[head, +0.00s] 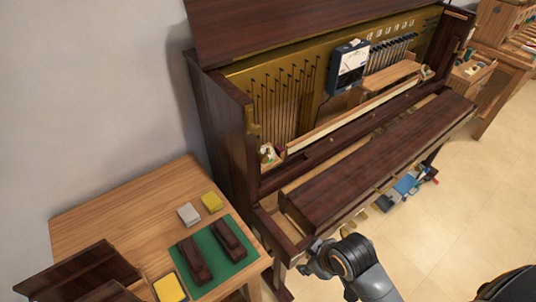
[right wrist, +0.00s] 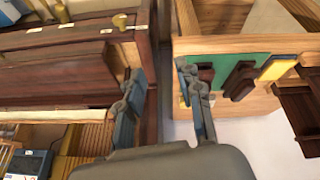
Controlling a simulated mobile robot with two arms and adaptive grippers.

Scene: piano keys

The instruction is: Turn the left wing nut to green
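The open dark-brown upright piano (head: 228,120) stands in the middle of the head view. A small pale item (head: 267,152) sits at the left end inside its case; I cannot tell if it is the left wing nut. My right gripper (head: 312,262) is low in front of the piano's left end, below the keyboard edge. In the right wrist view its two fingers (right wrist: 165,92) are spread apart with nothing between them. Brass knobs show on dark wood there, one of them (right wrist: 121,21) near the top; none is clearly a wing nut. My left gripper is not in view.
A wooden table (head: 110,215) on the left holds a green mat (head: 222,262) with dark blocks, a grey block (head: 188,214) and yellow blocks. A meter (head: 348,66) is on the piano. Tools (head: 405,187) lie on the floor.

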